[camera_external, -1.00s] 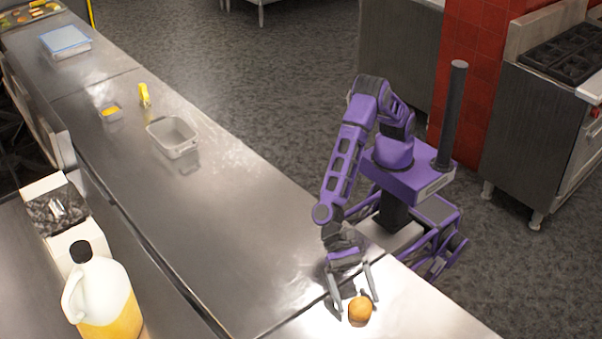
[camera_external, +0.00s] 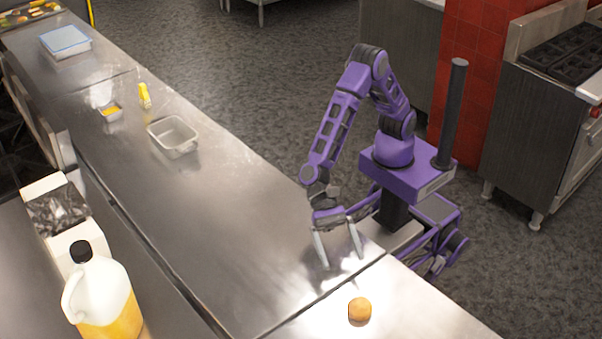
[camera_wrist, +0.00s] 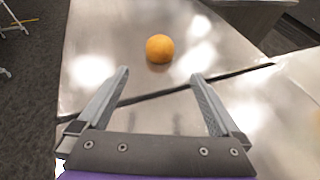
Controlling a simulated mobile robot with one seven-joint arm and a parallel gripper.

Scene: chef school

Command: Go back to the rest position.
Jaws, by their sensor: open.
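My gripper (camera_external: 341,262) is open and empty, with its fingers pointing down above the steel counter, near the seam between two counter sections. In the wrist view my gripper (camera_wrist: 160,88) shows its two fingers spread wide with nothing between them. A round orange-brown item (camera_external: 359,310), perhaps a bun or a fruit, sits on the nearer counter section, apart from the fingers. In the wrist view the round item (camera_wrist: 160,48) lies beyond the fingertips, across the seam.
The steel counter (camera_external: 215,235) is mostly clear. A metal pan (camera_external: 173,137), a small container of yellow food (camera_external: 110,112), a yellow object (camera_external: 145,95) and a blue-lidded box (camera_external: 65,42) stand farther back. A jug (camera_external: 103,295) stands at lower left.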

